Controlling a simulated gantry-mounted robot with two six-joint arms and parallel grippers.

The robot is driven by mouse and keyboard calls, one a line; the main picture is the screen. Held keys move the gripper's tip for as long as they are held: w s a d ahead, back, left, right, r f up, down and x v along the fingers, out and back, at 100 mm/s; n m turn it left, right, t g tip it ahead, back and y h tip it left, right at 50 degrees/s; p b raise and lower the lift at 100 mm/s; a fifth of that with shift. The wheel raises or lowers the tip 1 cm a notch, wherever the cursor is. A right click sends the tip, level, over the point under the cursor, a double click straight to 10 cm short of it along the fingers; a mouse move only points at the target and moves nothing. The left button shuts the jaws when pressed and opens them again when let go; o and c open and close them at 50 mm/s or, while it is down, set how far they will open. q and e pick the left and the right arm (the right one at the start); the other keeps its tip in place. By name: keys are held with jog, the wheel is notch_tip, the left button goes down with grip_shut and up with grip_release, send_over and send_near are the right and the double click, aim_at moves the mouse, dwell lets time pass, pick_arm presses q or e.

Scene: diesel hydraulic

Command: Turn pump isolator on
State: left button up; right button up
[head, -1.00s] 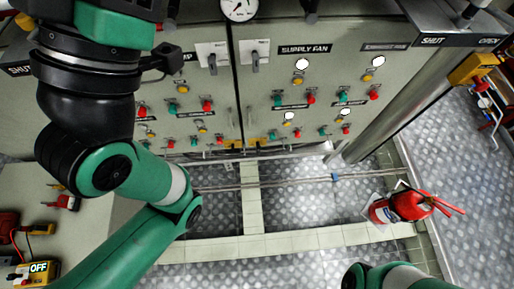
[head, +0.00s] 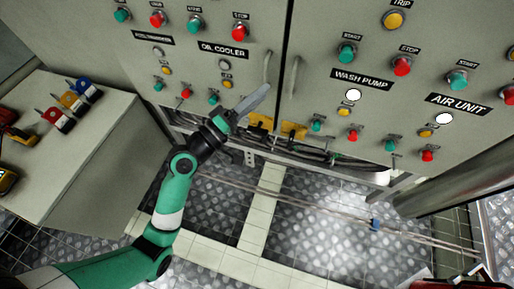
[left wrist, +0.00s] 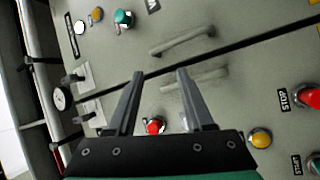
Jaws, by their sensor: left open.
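My left gripper (head: 255,100) is in front of the cabinet doors, close to the seam and the door handles. It also shows in the left wrist view (left wrist: 160,74), where its two grey fingers stand apart with nothing between them. Two rotary switches on white plates, an upper one (left wrist: 84,74) and a lower one (left wrist: 95,110), show at the left of that view, beyond the gripper and apart from it. Their labels are not readable there, so I cannot tell which is the pump isolator. My right gripper is not in view.
Door handles (head: 268,66) stick out beside the seam. Push buttons and lamps cover both doors, including the WASH PUMP group (head: 361,80). Yellow parts (head: 293,130) and cables (head: 330,158) lie below. A side bench (head: 105,115) with padlock-like items stands left.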

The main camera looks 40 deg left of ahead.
aim_at(257, 130)
pick_arm(q)
jog(key=s+a+f+n+g+y+b, duration=0.1)
jog(key=s+a+f+n+b, duration=0.15)
jog(key=f, duration=0.65)
jog(key=s+a+f+n+y+b, duration=0.15)
jog(key=f+b, duration=0.25)
jog(key=f, duration=0.5)
jog(key=s+a+f+n+g+y+b, duration=0.15)
jog(key=f+b, duration=0.25)
jog(key=f, duration=0.5)
jog(key=shift+n+h, duration=0.25)
jog(key=shift+h, duration=0.15)
jog(key=w, duration=0.6)
jog(key=w+b, duration=0.1)
jog(key=w, duration=0.4)
jog(key=shift+w+a+r, duration=0.1)
jog(key=shift+w+a, duration=0.1)
jog(key=shift+w, duration=0.15)
grip_shut()
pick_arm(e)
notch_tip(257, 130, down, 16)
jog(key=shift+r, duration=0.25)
